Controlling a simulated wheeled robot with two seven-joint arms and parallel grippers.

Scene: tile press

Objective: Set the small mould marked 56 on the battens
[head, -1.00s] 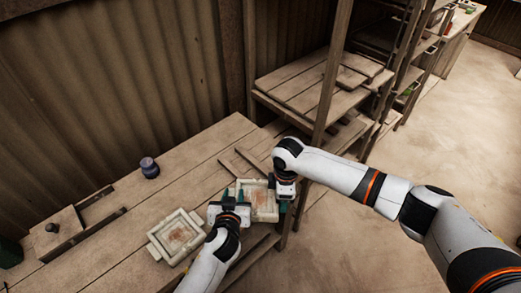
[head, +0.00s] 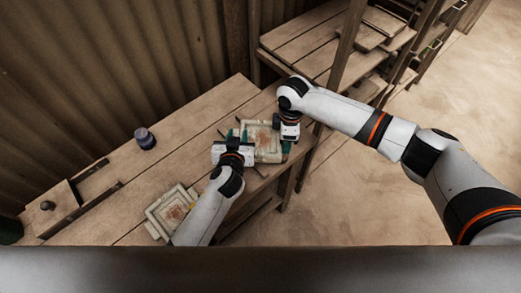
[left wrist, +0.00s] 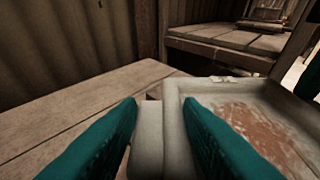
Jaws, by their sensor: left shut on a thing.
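A pale, square mould (head: 267,143) with a rust-stained middle is between my two grippers, over the battens (head: 222,133), which it mostly hides. I cannot tell whether it touches them. My left gripper (head: 241,138) is shut on the lug at its left side; in the left wrist view the teal fingers (left wrist: 160,112) stand either side of that lug, and the mould (left wrist: 242,125) fills the right. My right gripper (head: 284,140) is at the mould's right side; its finger opening is hidden. A second pale mould (head: 172,209) lies on the bench nearer me. No 56 is readable.
The plank bench (head: 185,125) has free room behind the moulds. A dark jar (head: 145,138) stands there, with a board and dark bars (head: 91,180) at the left. A wooden post (head: 340,65) and shelves (head: 305,45) stand close behind the right gripper.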

